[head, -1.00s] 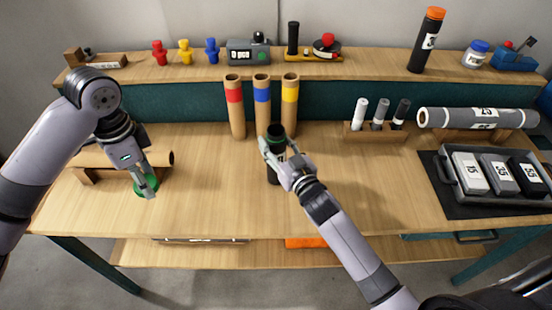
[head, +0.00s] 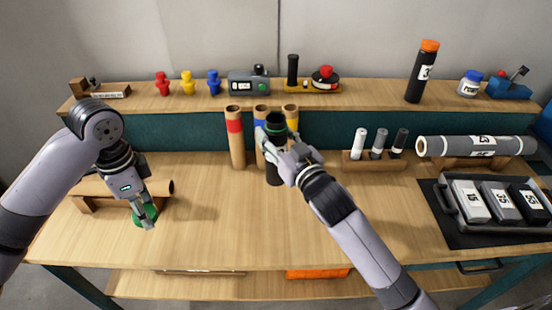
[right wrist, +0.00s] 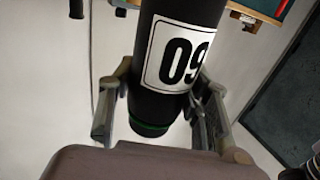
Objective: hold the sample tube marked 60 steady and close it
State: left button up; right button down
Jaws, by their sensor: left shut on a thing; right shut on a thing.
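The dark sample tube (head: 275,172) is upright and open at the top, with a green ring near its mouth. My right gripper (head: 275,143) is shut around its upper part and holds it above the table. In the right wrist view the tube (right wrist: 160,100) carries a white label (right wrist: 182,58) that reads 60 upside down; the gripper fingers flank its green-ringed end. My left gripper (head: 143,209) is shut on a round green cap (head: 149,215) low over the table's front left. The fingers hide part of the cap.
Red-, blue- and yellow-banded cardboard tubes (head: 236,145) stand just behind the held tube. A rack (head: 372,161) of small tubes and a tray (head: 450,205) of boxes are at right. The middle front is clear.

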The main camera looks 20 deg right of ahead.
notch_tip(320, 180, up, 7)
dwell(0.4)
jog(key=c, duration=1.4)
grip_release()
grip_shut()
jog(key=shift+f, duration=0.1)
